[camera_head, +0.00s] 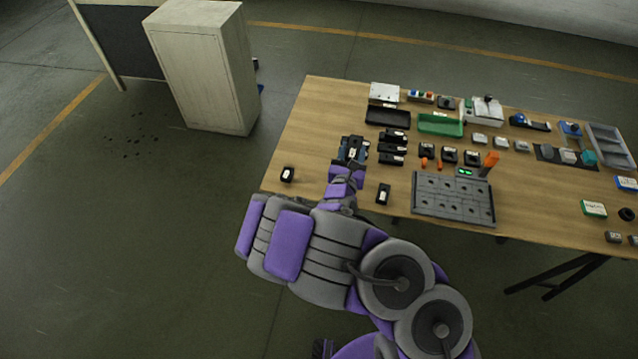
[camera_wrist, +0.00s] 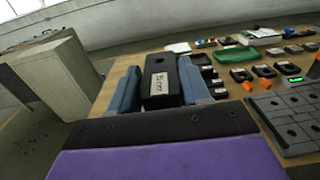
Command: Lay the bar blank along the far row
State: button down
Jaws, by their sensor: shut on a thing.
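My gripper (camera_head: 352,152) is over the left part of the wooden table (camera_head: 312,128). Its blue fingers are shut on a black block with a white label, which I take to be the bar blank (camera_wrist: 161,82). In the wrist view the block stands between the two fingers of my gripper (camera_wrist: 159,92), its label facing the camera; the label is too blurred to read. Its underside is hidden, so I cannot tell whether it touches the table. A grey fixture plate (camera_head: 452,198) with rows of round holes lies right of my gripper, near the front edge.
Loose black labelled blocks lie at the left (camera_head: 287,174) and front (camera_head: 383,194). Several more (camera_head: 392,149) sit just right of my gripper. A black tray (camera_head: 388,117) and a green tray (camera_head: 440,124) lie behind. A orange upright piece (camera_head: 490,160) stands behind the plate. The left tabletop is mostly clear.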

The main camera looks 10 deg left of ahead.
jog(key=s+a+f, duration=0.2)
jog(key=s+f, duration=0.4)
jog(key=f, duration=0.2)
jog(key=s+a+f, duration=0.2)
jog(key=s+f, duration=0.4)
jog(key=f, duration=0.3)
